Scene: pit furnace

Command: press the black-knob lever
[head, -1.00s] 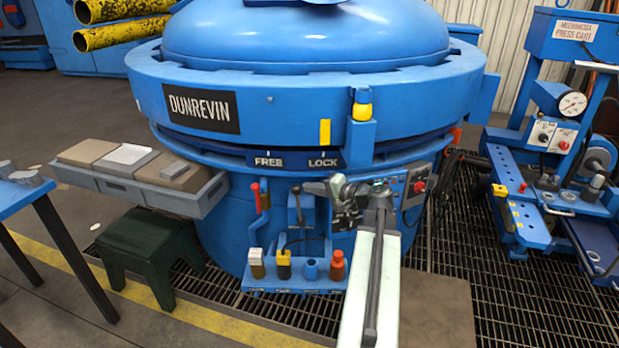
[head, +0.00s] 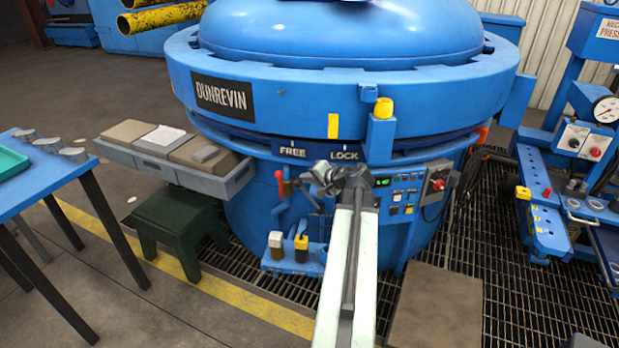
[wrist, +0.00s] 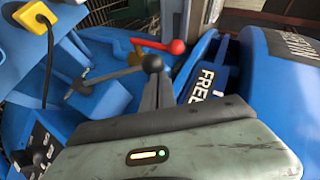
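The black-knob lever shows in the wrist view as a grey rod ending in a round black knob (wrist: 153,63). Its pivot is on a blue panel to the left. My gripper (wrist: 154,80) has its narrow dark fingers together, with the tips overlapping the knob's lower edge in the picture. I cannot tell whether they touch it. Nothing is seen held between them. In the head view my gripper (head: 322,180) is in front of the furnace's lower front, and my arm partly hides the lever area there.
A red-handled lever (wrist: 172,46) lies close beyond the knob. A yellow plug (wrist: 34,16) with a black cable is at upper left. The FREE/LOCK ring (head: 318,152) is just above my gripper. A control panel (head: 405,192) is to the right. A green stool (head: 182,228) stands left.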

